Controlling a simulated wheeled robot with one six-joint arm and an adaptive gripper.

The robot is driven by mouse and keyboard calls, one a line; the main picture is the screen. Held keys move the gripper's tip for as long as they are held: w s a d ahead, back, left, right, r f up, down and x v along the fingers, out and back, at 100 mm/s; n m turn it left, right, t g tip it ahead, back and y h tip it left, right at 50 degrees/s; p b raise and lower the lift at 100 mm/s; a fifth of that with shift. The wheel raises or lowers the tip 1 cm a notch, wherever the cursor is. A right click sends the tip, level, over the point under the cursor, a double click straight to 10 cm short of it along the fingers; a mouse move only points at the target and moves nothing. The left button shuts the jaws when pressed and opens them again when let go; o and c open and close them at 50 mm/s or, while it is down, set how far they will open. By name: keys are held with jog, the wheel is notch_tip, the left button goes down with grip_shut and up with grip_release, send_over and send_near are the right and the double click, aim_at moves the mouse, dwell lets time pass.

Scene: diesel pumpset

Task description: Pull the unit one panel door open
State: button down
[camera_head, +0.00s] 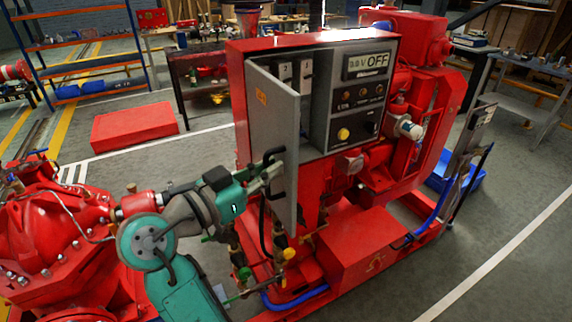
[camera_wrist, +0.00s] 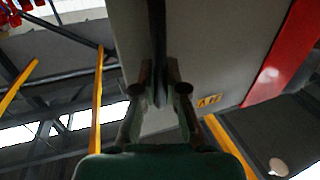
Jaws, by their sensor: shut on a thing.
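The unit one panel door (camera_head: 270,125) is a grey door hinged on the left side of the red control cabinet (camera_head: 300,42). It stands ajar, swung outward, with breakers and a display panel showing behind it. Part of the handle is hidden by the fingers.
Pipes and valves (camera_head: 288,254) lie just below my gripper. A red pump (camera_head: 50,240) stands at the left, close to my arm. Open floor (camera_head: 500,210) lies at the right.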

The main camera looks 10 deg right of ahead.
jog(key=shift+a, duration=1.65)
jog(key=c, duration=1.2)
grip_release()
jog(key=shift+s, duration=0.1)
jog(key=v, duration=1.2)
jog(key=shift+a, duration=0.15)
